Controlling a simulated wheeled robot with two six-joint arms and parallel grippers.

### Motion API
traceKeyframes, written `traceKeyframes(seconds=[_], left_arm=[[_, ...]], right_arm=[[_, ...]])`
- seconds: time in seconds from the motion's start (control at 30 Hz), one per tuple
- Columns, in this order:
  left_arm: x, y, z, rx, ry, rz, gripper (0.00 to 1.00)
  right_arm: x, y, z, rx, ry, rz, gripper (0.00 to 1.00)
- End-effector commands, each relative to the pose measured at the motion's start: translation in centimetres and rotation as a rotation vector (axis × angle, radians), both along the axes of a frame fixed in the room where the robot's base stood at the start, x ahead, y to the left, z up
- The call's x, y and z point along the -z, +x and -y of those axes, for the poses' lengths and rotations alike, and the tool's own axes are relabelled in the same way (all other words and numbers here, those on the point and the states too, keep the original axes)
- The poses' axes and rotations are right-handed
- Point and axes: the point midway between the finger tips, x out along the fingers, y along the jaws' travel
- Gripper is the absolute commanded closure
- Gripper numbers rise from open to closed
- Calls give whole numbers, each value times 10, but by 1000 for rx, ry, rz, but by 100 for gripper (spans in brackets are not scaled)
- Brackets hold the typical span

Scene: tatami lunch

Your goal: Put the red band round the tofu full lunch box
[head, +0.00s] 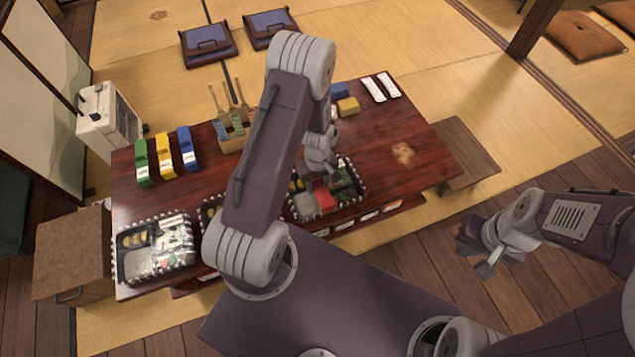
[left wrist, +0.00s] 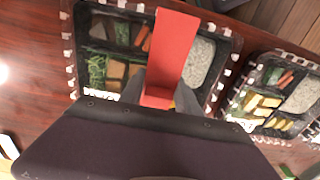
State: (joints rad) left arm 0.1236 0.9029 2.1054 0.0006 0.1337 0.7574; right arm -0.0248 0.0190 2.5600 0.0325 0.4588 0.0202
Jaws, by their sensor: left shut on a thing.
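A red band (head: 324,197) hangs from my left gripper (head: 322,172) over the right-hand lunch box (head: 357,199) at the table's front edge. In the left wrist view the red band (left wrist: 176,45) is a flat strip gripped at its near end by my left gripper (left wrist: 158,100). It crosses above the open lunch box (left wrist: 73,50), which holds greens, brown pieces, carrot sticks and speckled rice. I cannot tell whether band and box touch. My left arm hides part of the middle lunch box (head: 206,212). My right gripper (head: 484,256) is off the table at the right; its jaws are unclear.
Another filled lunch box (head: 119,262) stands at the front left. Green (head: 141,163), yellow (head: 164,157) and blue (head: 187,149) holders stand at the back left. A wooden utensil box (head: 233,143) is behind. The table's right end (head: 420,150) is largely clear.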

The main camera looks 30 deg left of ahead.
Motion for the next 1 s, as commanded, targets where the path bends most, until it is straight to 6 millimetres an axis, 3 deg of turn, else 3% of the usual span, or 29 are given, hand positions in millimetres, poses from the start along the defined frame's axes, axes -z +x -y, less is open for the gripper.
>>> traceKeyframes(seconds=[1.0], left_arm=[[3, -4, 5, 0, 0, 0, 89]], right_arm=[[-2, 0, 0, 0, 0, 0, 100]])
